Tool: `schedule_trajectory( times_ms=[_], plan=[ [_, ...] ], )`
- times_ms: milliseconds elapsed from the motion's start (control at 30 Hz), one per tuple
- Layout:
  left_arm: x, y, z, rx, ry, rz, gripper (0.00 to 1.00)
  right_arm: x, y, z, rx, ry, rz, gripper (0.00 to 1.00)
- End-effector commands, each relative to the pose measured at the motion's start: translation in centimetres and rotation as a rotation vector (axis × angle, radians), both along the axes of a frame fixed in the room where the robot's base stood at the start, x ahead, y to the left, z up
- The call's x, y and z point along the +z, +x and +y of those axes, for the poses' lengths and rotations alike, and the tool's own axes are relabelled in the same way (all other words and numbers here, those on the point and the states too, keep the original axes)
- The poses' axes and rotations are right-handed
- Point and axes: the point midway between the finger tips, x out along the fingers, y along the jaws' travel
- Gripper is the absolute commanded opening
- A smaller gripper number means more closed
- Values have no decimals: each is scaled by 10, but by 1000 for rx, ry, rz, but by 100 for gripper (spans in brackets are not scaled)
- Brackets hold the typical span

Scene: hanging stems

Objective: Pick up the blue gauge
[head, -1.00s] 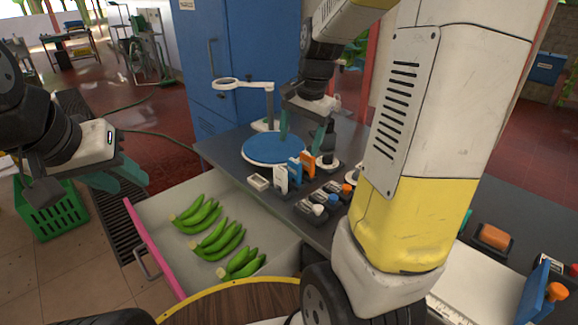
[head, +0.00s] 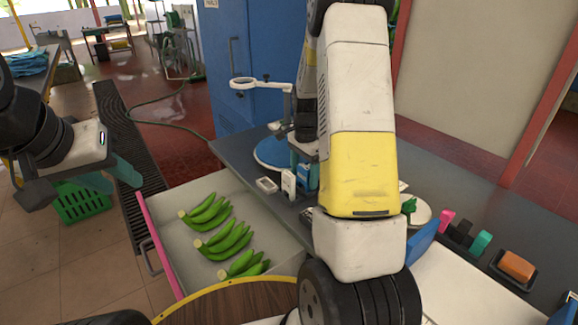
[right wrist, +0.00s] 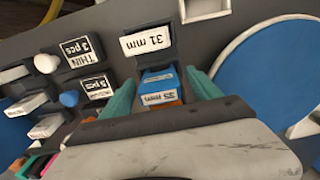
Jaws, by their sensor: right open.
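The blue gauge (right wrist: 158,80) stands between a white gauge marked 31 mm (right wrist: 147,42) and an orange gauge (right wrist: 164,104) in the right wrist view. My right gripper (right wrist: 160,90) is open, its teal fingers on either side of the blue gauge; I cannot tell whether they touch it. In the head view the blue gauge (head: 304,177) is partly hidden by my right arm, beside the white gauge (head: 289,184). My left gripper (head: 105,180) is open and empty, over the floor at the left.
An open drawer (head: 170,205) with green bananas sits in front of the dark bench. A round blue mat (head: 268,152) lies behind the gauges, near a ring-topped stand (head: 257,84). Small labelled blocks (right wrist: 78,55) crowd one side; an empty white tray (right wrist: 204,8) lies near.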

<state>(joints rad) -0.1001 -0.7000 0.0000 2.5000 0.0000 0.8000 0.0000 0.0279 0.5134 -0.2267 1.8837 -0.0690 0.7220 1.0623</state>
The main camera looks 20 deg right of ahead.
Motion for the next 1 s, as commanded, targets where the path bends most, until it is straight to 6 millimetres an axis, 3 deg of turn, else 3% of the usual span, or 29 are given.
schedule_trajectory(
  times_ms=[333,633,867,1000],
  plan=[
    [0,0,0,0,0,0,36,-8,0,0,0,-1,-1,70],
    [0,0,0,0,0,0,36,-8,0,0,0,-1,-1,11],
    [0,0,0,0,0,0,36,-7,0,0,0,0,-2,11],
    [0,0,0,0,0,0,36,7,1,0,1,-1,-6,11]
  ],
)
